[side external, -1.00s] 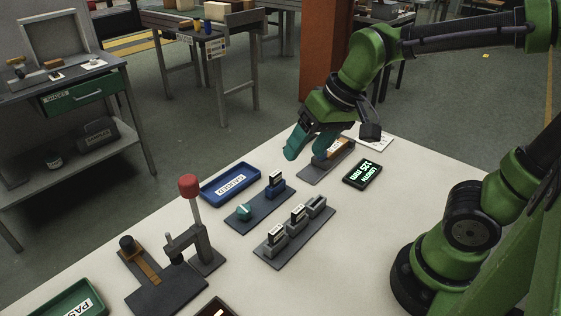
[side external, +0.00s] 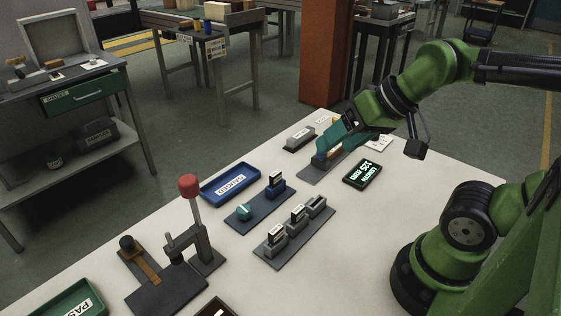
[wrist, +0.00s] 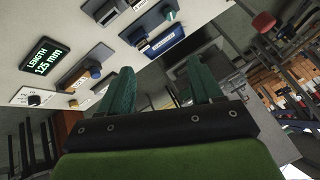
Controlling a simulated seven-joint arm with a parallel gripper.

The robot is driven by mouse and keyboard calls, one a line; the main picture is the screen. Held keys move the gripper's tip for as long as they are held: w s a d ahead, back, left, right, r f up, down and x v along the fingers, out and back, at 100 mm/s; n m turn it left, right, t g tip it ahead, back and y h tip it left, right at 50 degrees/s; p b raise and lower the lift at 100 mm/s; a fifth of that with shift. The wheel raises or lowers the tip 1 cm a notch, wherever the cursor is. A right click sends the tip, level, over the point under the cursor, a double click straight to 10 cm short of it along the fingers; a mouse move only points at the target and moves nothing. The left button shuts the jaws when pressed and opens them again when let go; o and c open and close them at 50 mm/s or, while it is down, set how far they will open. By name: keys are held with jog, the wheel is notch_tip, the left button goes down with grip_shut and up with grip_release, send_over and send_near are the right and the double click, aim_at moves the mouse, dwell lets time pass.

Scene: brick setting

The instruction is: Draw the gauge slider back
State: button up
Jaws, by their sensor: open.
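The length gauge is a dark grey plate (side external: 312,174) at the far end of the white table. It carries an orange-brown part (side external: 337,153) and a small blue part (side external: 319,160) at its near end; I cannot tell which is the slider. A blue knob (wrist: 95,72) shows in the wrist view at that spot. The black display (side external: 362,173) beside the gauge reads LENGTH 125 mm. My gripper (side external: 338,138) is open, its teal fingers over or beside the gauge and partly hiding it. In the wrist view, nothing is between the fingers (wrist: 163,90).
A grey labelled block (side external: 299,138) stands left of the gauge. A blue tray (side external: 230,182), two plates with blocks (side external: 262,208) (side external: 293,238) and a red-knobbed lever stand (side external: 190,187) stand nearer. Bare table lies right of them.

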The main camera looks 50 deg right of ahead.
dwell(0.3)
jog(key=shift+c, duration=0.6)
jog(key=m+g+h, duration=0.2)
jog(key=m+g, duration=0.4)
jog(key=m, duration=0.2)
send_over(321, 158)
jog(key=a, duration=0.1)
notch_tip(321, 158, down, 4)
jog(key=d+r+m+g, duration=0.1)
jog(key=d+m, duration=0.1)
jog(key=m, duration=0.1)
jog(key=f, duration=1.6)
jog(key=shift+w+f, duration=0.25)
jog(key=shift+w, duration=0.1)
grip_shut()
